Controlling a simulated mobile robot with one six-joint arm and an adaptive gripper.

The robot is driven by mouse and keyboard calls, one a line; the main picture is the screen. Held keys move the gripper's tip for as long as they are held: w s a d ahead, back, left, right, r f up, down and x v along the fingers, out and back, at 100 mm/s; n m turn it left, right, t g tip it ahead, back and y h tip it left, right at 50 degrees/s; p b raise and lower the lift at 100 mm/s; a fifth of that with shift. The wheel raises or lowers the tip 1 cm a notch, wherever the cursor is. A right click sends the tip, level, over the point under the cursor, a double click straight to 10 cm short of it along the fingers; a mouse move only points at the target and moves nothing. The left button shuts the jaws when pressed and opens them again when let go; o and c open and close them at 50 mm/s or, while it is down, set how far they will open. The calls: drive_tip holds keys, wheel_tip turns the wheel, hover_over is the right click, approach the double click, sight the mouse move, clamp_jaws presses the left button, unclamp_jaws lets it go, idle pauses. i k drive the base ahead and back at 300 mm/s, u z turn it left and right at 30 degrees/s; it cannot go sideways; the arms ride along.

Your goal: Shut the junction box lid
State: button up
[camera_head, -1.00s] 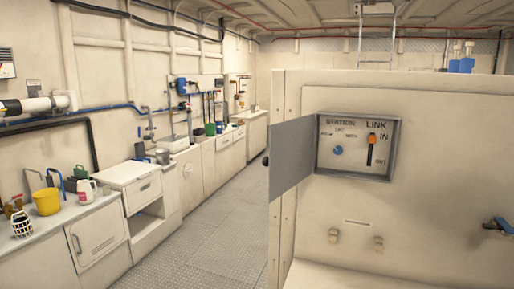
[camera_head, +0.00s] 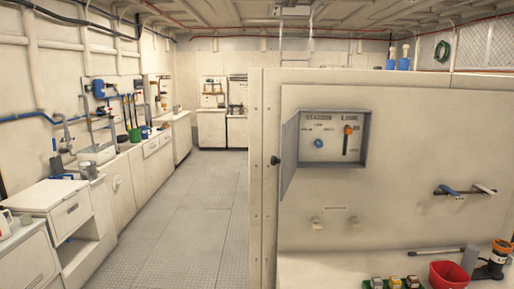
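The junction box (camera_head: 364,140) is a grey-framed recess in the cream panel on the right. Inside it are a blue knob (camera_head: 319,143) and an orange-handled slider (camera_head: 348,131), with lettering that is blurred. Its grey lid (camera_head: 289,153) is hinged on the left side and stands open, swung out from the panel. A dark round knob (camera_head: 275,160) sticks out at the lid's left side. My gripper is not in view.
A ledge below the box holds a red bucket (camera_head: 449,275) and several small items. Blue and white handles (camera_head: 465,190) stick out of the panel at right. A clear floor aisle (camera_head: 185,210) runs left of the partition, beside cabinets (camera_head: 62,212).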

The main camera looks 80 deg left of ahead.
sight(290, 128)
drive_tip(key=u, duration=0.05)
drive_tip(key=k, duration=0.8)
drive_tip(key=u, duration=2.15)
drive_tip(key=i, duration=0.55)
drive_tip(key=u, duration=0.05)
